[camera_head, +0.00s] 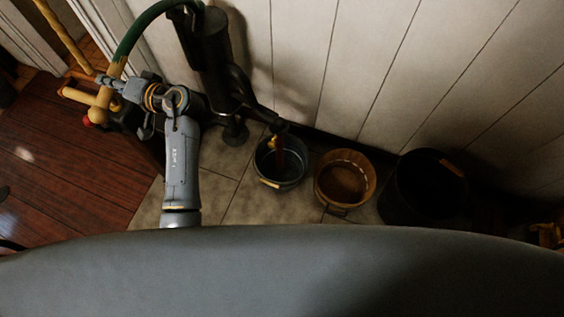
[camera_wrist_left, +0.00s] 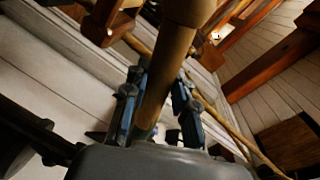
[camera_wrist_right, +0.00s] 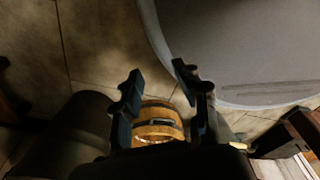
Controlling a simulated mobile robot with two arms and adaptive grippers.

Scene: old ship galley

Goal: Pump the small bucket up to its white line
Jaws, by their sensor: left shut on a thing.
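The dark pump (camera_head: 208,50) stands against the white plank wall, with a curved green lever (camera_head: 140,30) ending in a tan wooden grip (camera_head: 101,108). My left gripper (camera_head: 112,84) is shut on this grip; the left wrist view shows the grip (camera_wrist_left: 172,62) between its fingers. A grey bucket (camera_head: 264,176) stands on the tiles under the pump spout (camera_head: 272,119). A reddish-brown streak shows between spout and bucket; I cannot tell what it is. No white line is readable. My right gripper (camera_wrist_right: 160,82) is open and empty, with a wooden bucket beyond its fingers.
The wooden bucket (camera_head: 323,190) stands right of the grey one; it also shows in the right wrist view (camera_wrist_right: 158,130). A large black tub (camera_head: 397,205) stands farther right by the wall. Red-brown planks (camera_head: 60,170) lie at left.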

